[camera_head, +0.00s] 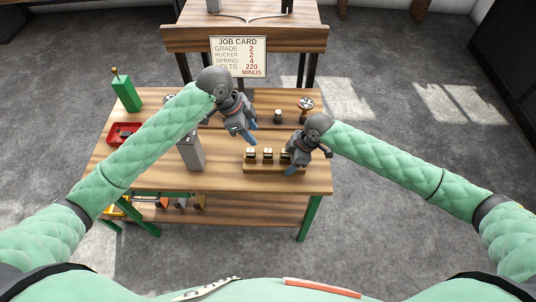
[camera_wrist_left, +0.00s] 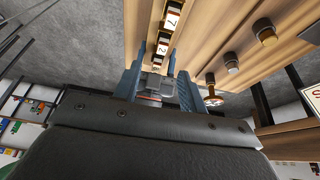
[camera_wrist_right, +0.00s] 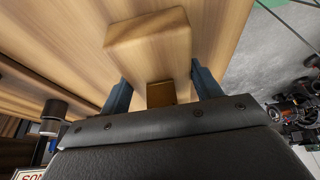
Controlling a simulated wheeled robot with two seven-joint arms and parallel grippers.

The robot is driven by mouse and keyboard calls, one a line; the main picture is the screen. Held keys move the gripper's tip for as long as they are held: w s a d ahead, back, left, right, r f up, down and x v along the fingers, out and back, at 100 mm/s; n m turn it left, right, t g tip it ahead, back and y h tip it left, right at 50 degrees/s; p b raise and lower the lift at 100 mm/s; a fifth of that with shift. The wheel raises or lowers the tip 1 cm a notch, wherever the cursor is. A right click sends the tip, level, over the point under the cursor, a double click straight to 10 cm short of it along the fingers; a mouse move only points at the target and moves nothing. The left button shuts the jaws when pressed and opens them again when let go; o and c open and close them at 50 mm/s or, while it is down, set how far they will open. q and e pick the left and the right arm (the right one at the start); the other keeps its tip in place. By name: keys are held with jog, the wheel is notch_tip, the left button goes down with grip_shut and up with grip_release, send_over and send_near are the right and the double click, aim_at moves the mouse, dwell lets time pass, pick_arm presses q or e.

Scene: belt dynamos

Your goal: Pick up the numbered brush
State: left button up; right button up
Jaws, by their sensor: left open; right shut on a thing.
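Several dark brushes with pale number labels stand in a row in the light wooden rack (camera_head: 262,168). In the left wrist view one brush reads 7 (camera_wrist_left: 172,20) and a nearer one reads 2 (camera_wrist_left: 162,50). My left gripper (camera_head: 252,140) is open and empty above the rack's left part, its fingers pointing toward the row of brushes. My right gripper (camera_head: 291,171) is at the rack's right end. In the right wrist view its fingers sit on both sides of the rack (camera_wrist_right: 150,40) and appear shut on it, with a small brown block (camera_wrist_right: 160,93) between them.
A grey block (camera_head: 191,152), a red tray (camera_head: 124,134) and a green post (camera_head: 126,93) stand on the left of the table. Small round parts (camera_head: 278,116) stand behind the rack. A job card (camera_head: 238,56) reads grade 2. The front right tabletop is clear.

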aim_at(266, 150)
pick_arm(q)
jog(key=shift+w+x, duration=0.1)
jog(key=shift+x, duration=2.7)
jog(key=shift+w+x, duration=0.15)
jog(key=shift+x, duration=2.7)
grip_shut()
